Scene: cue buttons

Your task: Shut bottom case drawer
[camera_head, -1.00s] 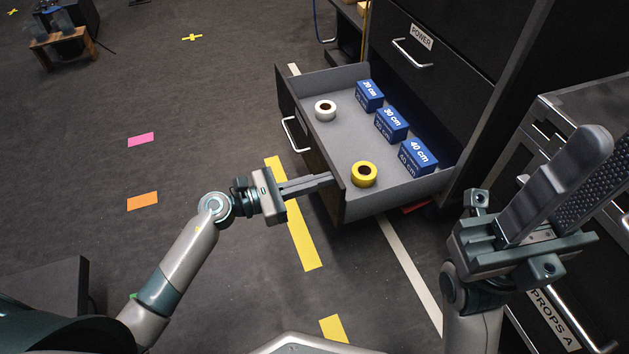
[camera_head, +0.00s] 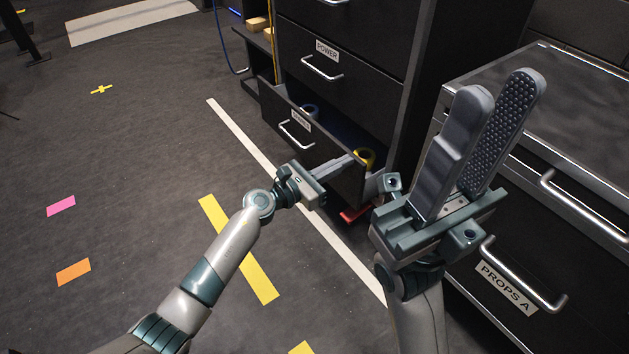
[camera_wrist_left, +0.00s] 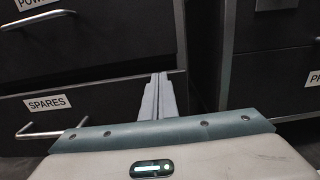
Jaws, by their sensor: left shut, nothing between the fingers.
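The bottom case drawer (camera_head: 287,125), labelled SPARES, is still partly out of the dark case; its front also shows in the left wrist view (camera_wrist_left: 85,108). A yellow tape roll (camera_head: 365,156) and part of another roll (camera_head: 310,109) show inside it. My left gripper (camera_head: 350,160) is shut and empty, its fingertips at the right end of the drawer front, seemingly touching it. It also shows in the left wrist view (camera_wrist_left: 158,95). My right gripper (camera_head: 495,105) is raised in front of the right cabinet, its two fingers apart and empty.
The POWER drawer (camera_head: 322,68) above is shut. A red object (camera_head: 355,214) lies on the floor under the drawer. The floor at left is clear, with tape marks.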

